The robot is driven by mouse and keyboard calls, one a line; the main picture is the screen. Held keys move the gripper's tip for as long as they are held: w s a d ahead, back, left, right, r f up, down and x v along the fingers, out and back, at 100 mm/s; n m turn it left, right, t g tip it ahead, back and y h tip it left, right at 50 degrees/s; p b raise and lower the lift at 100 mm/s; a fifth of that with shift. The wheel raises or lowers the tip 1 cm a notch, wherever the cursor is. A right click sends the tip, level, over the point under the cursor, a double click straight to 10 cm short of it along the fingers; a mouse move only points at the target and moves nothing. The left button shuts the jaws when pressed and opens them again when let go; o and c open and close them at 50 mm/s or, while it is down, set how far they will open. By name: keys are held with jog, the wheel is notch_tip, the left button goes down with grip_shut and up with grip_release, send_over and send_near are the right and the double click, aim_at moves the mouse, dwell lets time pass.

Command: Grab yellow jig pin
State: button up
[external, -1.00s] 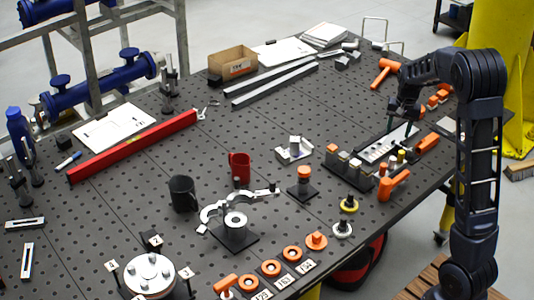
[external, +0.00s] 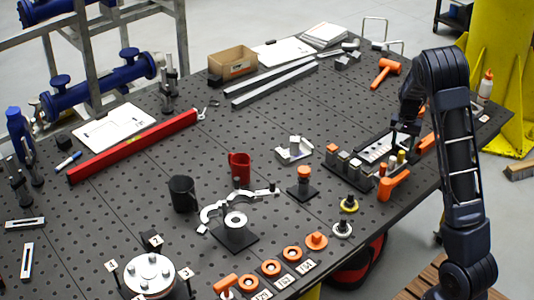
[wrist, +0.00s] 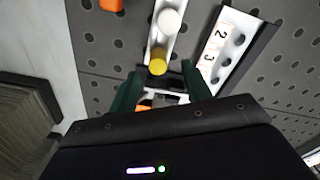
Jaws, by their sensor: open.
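The yellow jig pin (external: 401,157) stands near the right end of the row of pins on the perforated table. In the wrist view the yellow pin (wrist: 157,65) shows from above, just ahead of the gap between my fingertips, beside a white pin (wrist: 169,21). My gripper (wrist: 161,76) is open, with one dark green finger on each side of that gap. In the external view my gripper (external: 404,138) hangs just above and behind the yellow pin. I cannot tell the exact height gap, and no grip on the pin shows.
A pin block (external: 350,178) with grey pins stands to the left. An orange clamp handle (external: 394,187) lies close in front. A numbered strip (wrist: 222,42) lies beside the pins.

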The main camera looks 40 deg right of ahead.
aim_at(402, 152)
jog(key=shift+s+f, duration=0.15)
jog(key=shift+f, duration=2.4)
grip_shut()
jog(key=shift+r, duration=0.15)
